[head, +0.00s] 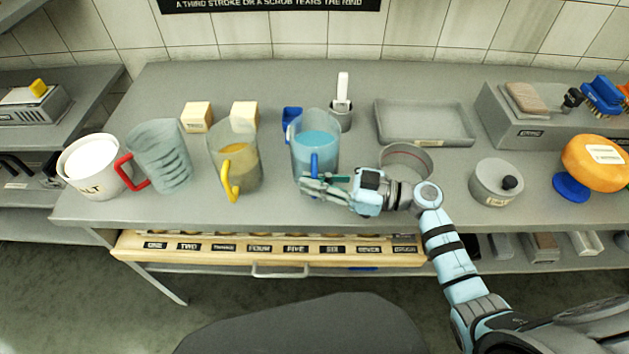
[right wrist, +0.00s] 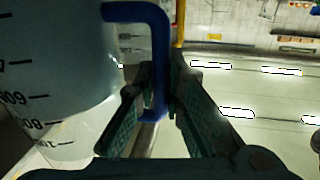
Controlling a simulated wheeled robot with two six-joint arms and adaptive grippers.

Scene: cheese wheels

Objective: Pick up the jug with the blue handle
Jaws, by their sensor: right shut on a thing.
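The jug with the blue handle (head: 318,135) is clear and holds blue liquid. It is upright at the front middle of the grey bench; I cannot tell whether its base touches the bench. Its blue handle (head: 314,160) faces the front. My right gripper (head: 314,184) is at this handle. In the right wrist view, its two fingers (right wrist: 156,105) are shut on the blue handle (right wrist: 155,40), one on each side, with the marked jug wall (right wrist: 60,75) at the left. My left gripper is out of view.
A jug with a yellow handle (head: 235,155) stands to the left, then a red-handled jug (head: 162,155) and a white salt pot (head: 90,165). A round tin (head: 405,160), a grey tray (head: 425,122) and a lidded pot (head: 495,182) are to the right. A labelled drawer (head: 270,248) is below.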

